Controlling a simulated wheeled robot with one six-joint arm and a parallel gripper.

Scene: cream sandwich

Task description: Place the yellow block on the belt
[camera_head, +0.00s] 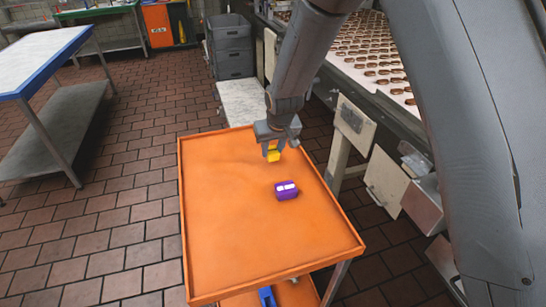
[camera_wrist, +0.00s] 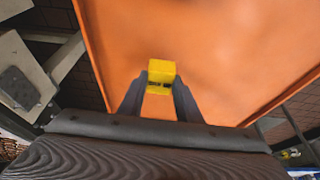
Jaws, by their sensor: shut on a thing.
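The yellow block (camera_head: 273,156) is between the fingers of my gripper (camera_head: 272,148), near the far end of the orange tray table (camera_head: 225,235). In the wrist view the yellow block (camera_wrist: 161,75) sits at the tips of my gripper's two dark fingers (camera_wrist: 160,92), which are shut on it. I cannot tell whether the block touches the tray or hangs just above it. The belt (camera_head: 350,50), carrying rows of brown sandwich pieces, runs at the upper right, beyond the tray table.
A purple block (camera_head: 286,190) with a white label lies on the tray, nearer than my gripper. Grey crates (camera_head: 232,45) are stacked behind. Machine panels (camera_head: 352,120) stand between the tray table and the belt. A steel table (camera_head: 45,60) stands at left; the floor between is clear.

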